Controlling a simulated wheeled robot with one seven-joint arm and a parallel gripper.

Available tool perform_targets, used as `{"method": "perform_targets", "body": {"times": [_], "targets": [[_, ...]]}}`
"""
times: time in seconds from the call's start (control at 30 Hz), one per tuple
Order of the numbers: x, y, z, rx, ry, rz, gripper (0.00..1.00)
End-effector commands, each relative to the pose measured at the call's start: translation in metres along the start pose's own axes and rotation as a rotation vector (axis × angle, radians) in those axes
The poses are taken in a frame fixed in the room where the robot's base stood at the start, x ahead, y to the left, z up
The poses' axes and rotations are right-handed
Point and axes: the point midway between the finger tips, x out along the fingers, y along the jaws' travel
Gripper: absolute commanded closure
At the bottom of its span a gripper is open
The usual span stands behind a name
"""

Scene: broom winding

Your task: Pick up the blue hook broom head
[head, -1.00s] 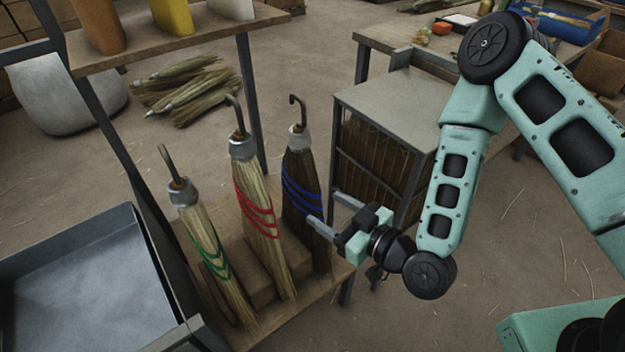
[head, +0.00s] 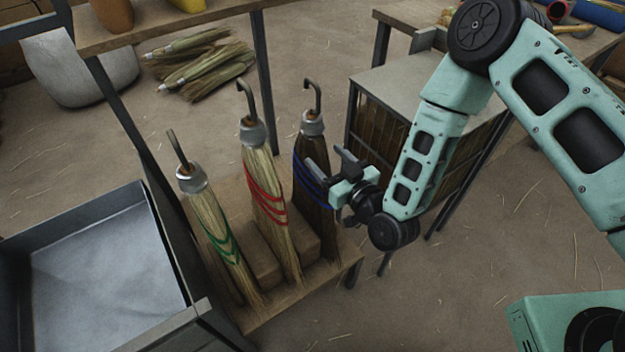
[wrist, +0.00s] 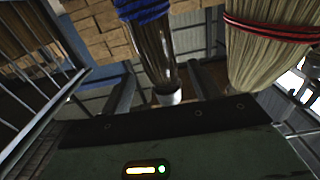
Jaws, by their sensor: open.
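The blue hook broom head (head: 318,212) stands upright on a low wooden shelf, dark brown with blue bands, a pale collar and a metal hook at its top. My gripper (head: 324,158) is open at its right side, level with the upper bands, one finger overlapping it in the head view. In the wrist view the blue-banded broom head (wrist: 152,50) shows between my two fingers (wrist: 163,90); I cannot tell whether they touch it. Part of its blue bands is hidden by my gripper in the head view.
The red-banded broom head (head: 263,185) stands close on the left, and the green-banded one (head: 213,225) further left. A grey-topped cabinet (head: 405,90) stands behind my gripper. A metal tray (head: 100,270) is at the left.

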Motion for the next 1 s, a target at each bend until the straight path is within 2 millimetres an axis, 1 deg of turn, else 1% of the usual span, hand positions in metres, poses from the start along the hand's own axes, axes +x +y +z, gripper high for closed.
{"method": "perform_targets", "body": {"times": [0.03,0.27,0.4,0.53,0.63,0.83,0.87,0.9,0.97,1.0], "targets": [[0.006,0.0,-0.001,0.0,0.001,0.0,0.38],[0.022,0.0,0.0,0.0,0.001,0.0,0.38],[0.043,0.001,0.003,0.0,0.002,0.001,0.38],[0.059,0.0,0.003,0.0,0.001,-0.001,0.38],[0.065,0.0,0.003,0.0,0.0,-0.001,0.38],[0.065,0.0,0.004,0.0,-0.001,-0.001,0.38],[0.065,0.0,0.004,0.0,-0.001,-0.001,0.41],[0.065,0.0,0.004,0.0,-0.001,-0.001,0.52],[0.065,0.0,0.004,0.0,-0.001,-0.001,0.69],[0.065,0.0,0.004,0.0,-0.001,-0.001,0.8]]}}
